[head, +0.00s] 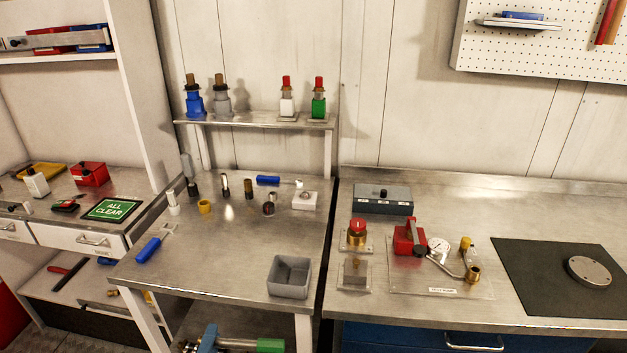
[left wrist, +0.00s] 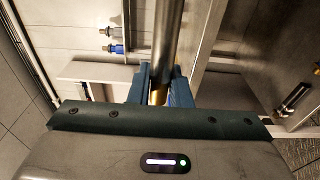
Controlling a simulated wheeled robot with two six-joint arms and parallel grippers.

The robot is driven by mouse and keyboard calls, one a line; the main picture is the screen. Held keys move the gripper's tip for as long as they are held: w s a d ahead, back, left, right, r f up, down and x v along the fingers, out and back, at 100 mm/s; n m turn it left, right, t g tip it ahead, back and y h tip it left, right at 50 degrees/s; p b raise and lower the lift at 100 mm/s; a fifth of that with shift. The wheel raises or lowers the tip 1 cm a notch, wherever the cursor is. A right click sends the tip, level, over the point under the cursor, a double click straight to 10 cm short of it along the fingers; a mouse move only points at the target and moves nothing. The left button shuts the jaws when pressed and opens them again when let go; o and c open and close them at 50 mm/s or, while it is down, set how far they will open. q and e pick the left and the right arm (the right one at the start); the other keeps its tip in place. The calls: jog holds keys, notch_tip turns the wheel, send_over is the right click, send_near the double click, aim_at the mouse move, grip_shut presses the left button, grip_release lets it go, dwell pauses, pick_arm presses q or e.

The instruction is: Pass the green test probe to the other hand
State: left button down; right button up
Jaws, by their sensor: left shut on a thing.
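The green test probe (head: 270,345) shows at the bottom edge of the head view, with a green handle at the right and a silver shaft running left. My left gripper (head: 209,341), with blue fingers, is shut on the shaft, left of the green handle. In the left wrist view, the probe's metal shaft (left wrist: 166,40) stands between the two blue fingers of my left gripper (left wrist: 160,85), with a brass-coloured part low between them. The green handle does not show there. My right gripper is not in view.
Behind the probe is a steel table (head: 232,253) with a grey bin (head: 290,277), a blue-handled tool (head: 148,249) and several small fittings. A bench (head: 430,310) at the right carries a pump plate (head: 440,285) and a dark mat (head: 530,295). The table's front middle is clear.

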pick_arm(q)
jog(key=shift+s+a+r+y, duration=0.35)
jog(key=shift+s+r, duration=0.2)
jog(key=shift+r, duration=0.3)
